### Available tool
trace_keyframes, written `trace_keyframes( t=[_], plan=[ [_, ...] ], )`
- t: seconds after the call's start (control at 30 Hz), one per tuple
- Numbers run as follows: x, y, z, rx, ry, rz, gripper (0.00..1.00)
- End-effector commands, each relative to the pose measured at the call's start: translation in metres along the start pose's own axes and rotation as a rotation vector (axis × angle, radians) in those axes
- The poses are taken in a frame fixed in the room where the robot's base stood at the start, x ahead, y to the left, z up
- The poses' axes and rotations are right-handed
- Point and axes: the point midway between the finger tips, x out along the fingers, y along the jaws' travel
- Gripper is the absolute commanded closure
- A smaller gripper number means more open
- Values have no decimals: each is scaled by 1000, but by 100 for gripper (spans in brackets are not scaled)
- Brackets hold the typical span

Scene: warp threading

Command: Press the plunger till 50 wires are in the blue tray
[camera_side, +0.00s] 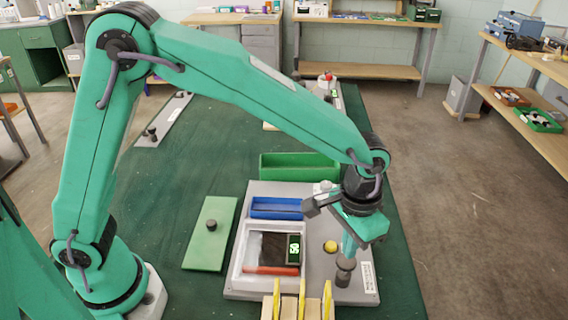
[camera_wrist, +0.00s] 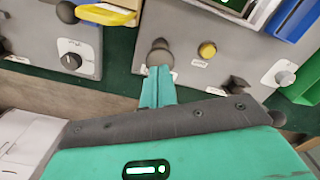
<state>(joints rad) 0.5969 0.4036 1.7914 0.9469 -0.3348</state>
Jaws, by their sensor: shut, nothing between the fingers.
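The plunger is a dark grey round knob (camera_side: 344,274) on a short stem at the right front of the grey machine plate. It also shows in the wrist view (camera_wrist: 160,56). My gripper (camera_side: 348,256) is shut and empty, pointing down right over the knob; in the wrist view its fingertips (camera_wrist: 158,71) meet the knob's near edge. I cannot tell whether they touch it. The blue tray (camera_side: 276,214) sits at the back left of the plate; single wires in it cannot be made out. A small display (camera_side: 293,249) with green digits, turned sideways, appears to read 50.
A yellow button (camera_side: 330,247) sits beside the plunger. A white-framed box (camera_side: 241,262) is at its left. A green tray (camera_side: 300,172) stands behind, a green lid (camera_side: 209,245) lies left. Yellow-topped pieces (camera_side: 302,298) stand in front.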

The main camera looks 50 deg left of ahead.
Motion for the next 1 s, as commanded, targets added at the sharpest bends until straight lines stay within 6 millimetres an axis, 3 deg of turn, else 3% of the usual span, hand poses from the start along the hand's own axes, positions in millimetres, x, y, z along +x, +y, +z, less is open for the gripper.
trace_keyframes(
  t=[0.57,1.0],
  plan=[
    [-1,0,0,0,1,0,100],
    [-28,0,0,0,2,1,100]
  ],
)
